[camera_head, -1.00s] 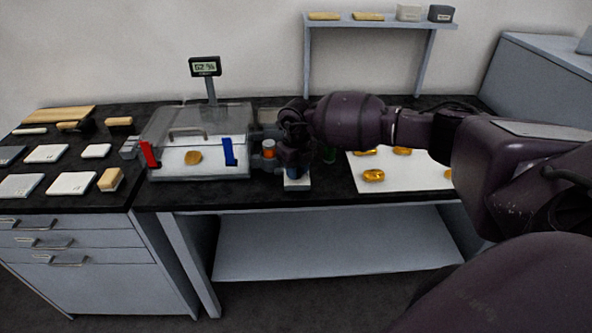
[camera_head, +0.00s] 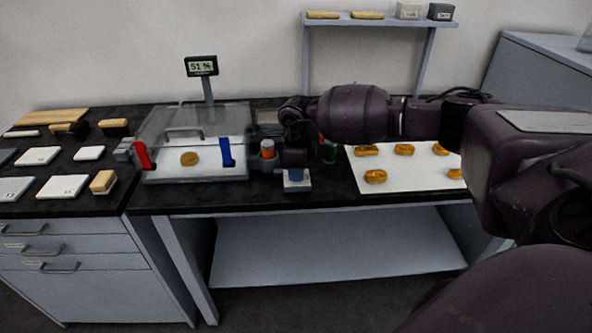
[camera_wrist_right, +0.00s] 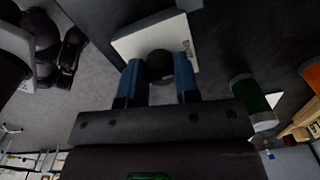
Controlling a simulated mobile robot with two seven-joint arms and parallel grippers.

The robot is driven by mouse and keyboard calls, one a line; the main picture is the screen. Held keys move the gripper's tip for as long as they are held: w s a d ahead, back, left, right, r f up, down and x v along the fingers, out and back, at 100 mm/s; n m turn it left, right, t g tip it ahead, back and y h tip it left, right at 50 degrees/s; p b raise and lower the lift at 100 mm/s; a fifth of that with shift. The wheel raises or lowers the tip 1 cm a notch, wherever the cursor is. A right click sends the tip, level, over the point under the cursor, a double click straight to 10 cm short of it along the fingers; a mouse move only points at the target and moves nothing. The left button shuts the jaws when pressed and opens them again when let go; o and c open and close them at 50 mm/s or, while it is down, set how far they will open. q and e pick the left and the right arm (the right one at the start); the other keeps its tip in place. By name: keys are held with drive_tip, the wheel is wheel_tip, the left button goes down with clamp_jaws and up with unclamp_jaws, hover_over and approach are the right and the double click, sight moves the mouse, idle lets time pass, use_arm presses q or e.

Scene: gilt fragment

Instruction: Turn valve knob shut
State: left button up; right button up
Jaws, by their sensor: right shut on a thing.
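The valve is a small pale block (camera_head: 297,186) at the front edge of the black worktop. In the right wrist view, its round dark knob (camera_wrist_right: 160,64) sits on the white plate (camera_wrist_right: 128,46). My right gripper (camera_head: 296,173) points down over the block. In the right wrist view, its two blue fingers (camera_wrist_right: 158,75) are shut on the knob, one on each side. The head view hides the knob behind the gripper. My left gripper is not in view.
A clear chamber (camera_head: 160,141) with a gold piece (camera_head: 189,159) inside stands left of the valve. A display (camera_head: 201,66) behind it reads 51 %. An orange-capped jar (camera_head: 267,149) and a green bottle (camera_head: 329,154) flank the gripper. A white sheet (camera_head: 404,176) holds several gold pieces.

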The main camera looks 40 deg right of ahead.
drive_tip(key=shift+n, duration=0.3)
idle(0.4)
drive_tip(key=o, duration=0.9)
wheel_tip(320, 180, up, 11)
drive_tip(key=shift+f+p, duration=0.1)
drive_tip(key=shift+p, duration=0.2)
